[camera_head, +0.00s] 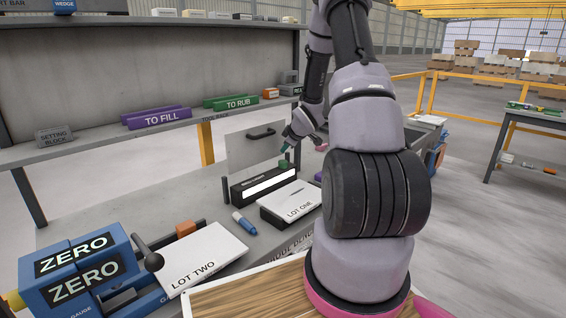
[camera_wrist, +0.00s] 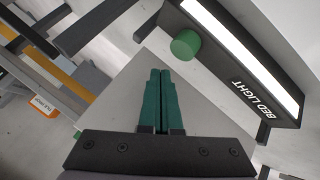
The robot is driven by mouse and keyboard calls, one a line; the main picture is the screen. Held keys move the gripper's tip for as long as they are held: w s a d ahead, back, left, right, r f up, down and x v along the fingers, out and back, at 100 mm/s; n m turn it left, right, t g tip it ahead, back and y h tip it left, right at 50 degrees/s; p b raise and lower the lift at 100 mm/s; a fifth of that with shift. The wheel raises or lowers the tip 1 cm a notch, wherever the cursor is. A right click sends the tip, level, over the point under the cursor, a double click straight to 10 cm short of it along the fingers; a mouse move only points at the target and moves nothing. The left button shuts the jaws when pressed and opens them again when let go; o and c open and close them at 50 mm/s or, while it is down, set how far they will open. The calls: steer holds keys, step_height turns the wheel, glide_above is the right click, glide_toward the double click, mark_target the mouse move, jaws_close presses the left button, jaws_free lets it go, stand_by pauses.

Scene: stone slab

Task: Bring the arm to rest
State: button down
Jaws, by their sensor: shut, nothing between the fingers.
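My gripper (camera_wrist: 161,75) has green fingers pressed together with nothing between them. In the head view my gripper (camera_head: 287,146) hangs over the bench, just above and beside the black bed light (camera_head: 262,186). The bed light also shows in the wrist view (camera_wrist: 245,62), with its lit white strip and a green round knob (camera_wrist: 185,45) near my fingertips. I cannot tell whether the fingertips touch anything. My arm reaches from the right foreground up and back down to the bench.
A LOT ONE block (camera_head: 291,203) and a LOT TWO block (camera_head: 203,257) lie on the bench, with a blue marker-like item (camera_head: 244,223) between. A blue ZERO gauge (camera_head: 82,268) stands front left. A tool rack (camera_head: 60,152) holds purple TO FILL (camera_head: 157,117) and green TO RUB (camera_head: 231,103) signs.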

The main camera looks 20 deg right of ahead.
steer(key=shift+r, duration=0.25)
steer(key=shift+r, duration=0.15)
steer(key=s+a+r+m+h, duration=0.1)
steer(key=s+a+r+m, duration=0.1)
steer(key=s+r, duration=0.35)
steer(key=s+a+r+m+g, duration=0.1)
steer(key=s+a+r+m, duration=0.1)
steer(key=r, duration=0.6)
steer(key=s+a+r+m+h, duration=0.1)
steer(key=s+a+r+m, duration=0.2)
steer(key=r, duration=0.4)
steer(key=s+a+r+m+y, duration=0.1)
steer(key=s+a+r+m, duration=0.1)
steer(key=s, duration=0.6)
steer(key=s+a+r+m+y, duration=0.1)
steer(key=s+a+r, duration=0.3)
steer(key=s, duration=0.4)
steer(key=s+a+r+m+g+y, duration=0.1)
steer(key=s+a+r+m, duration=0.2)
steer(key=s, duration=0.6)
steer(key=a, duration=0.2)
steer(key=shift+a+r+y, duration=0.3)
steer(key=shift+y, duration=0.1)
